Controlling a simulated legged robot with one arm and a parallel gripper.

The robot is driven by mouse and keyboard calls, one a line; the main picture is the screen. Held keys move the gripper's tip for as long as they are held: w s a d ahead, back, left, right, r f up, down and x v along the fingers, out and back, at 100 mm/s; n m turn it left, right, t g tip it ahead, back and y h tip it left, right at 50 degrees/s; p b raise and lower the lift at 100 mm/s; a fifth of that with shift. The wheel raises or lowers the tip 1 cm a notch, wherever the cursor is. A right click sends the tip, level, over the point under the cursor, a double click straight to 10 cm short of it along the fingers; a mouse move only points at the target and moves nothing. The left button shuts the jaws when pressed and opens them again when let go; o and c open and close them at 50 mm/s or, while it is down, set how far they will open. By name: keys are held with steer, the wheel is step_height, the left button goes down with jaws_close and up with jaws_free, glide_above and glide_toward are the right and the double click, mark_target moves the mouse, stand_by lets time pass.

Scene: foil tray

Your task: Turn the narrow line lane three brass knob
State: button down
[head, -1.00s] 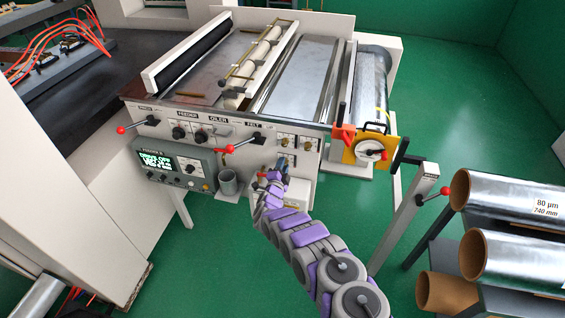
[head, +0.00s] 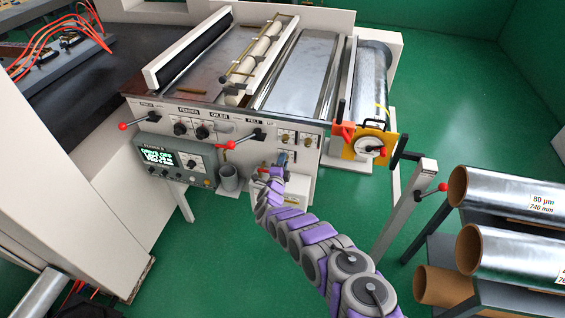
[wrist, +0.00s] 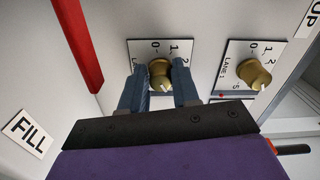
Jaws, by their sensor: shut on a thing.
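In the wrist view, a brass knob (wrist: 159,70) stands on a white dial plate (wrist: 148,47) marked 0, 1, 2. My gripper (wrist: 160,88) has one dark blue finger on each side of this knob and is shut on it. The white pointer mark on the knob faces the bottom of the picture. The plate's lane label is mostly hidden by the left finger, so I cannot read its number. In the head view, my gripper (head: 281,164) is at the lower part of the machine's front panel and hides the knob it holds.
A second brass knob (wrist: 255,74) on its own lane plate stands to the right in the wrist view. In the head view, a yellow bracket with a handwheel (head: 369,147) is right of the panel.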

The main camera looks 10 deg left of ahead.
steer(key=c, duration=1.1)
jaws_free()
steer(key=shift+d+f, duration=0.15)
steer(key=shift+f, duration=0.1)
steer(key=shift+o, duration=1.4)
steer(key=shift+r, duration=0.15)
steer(key=s+p, duration=0.4)
steer(key=s, duration=1.3)
steer(key=shift+s+a, duration=0.15)
steer(key=shift+a, duration=0.2)
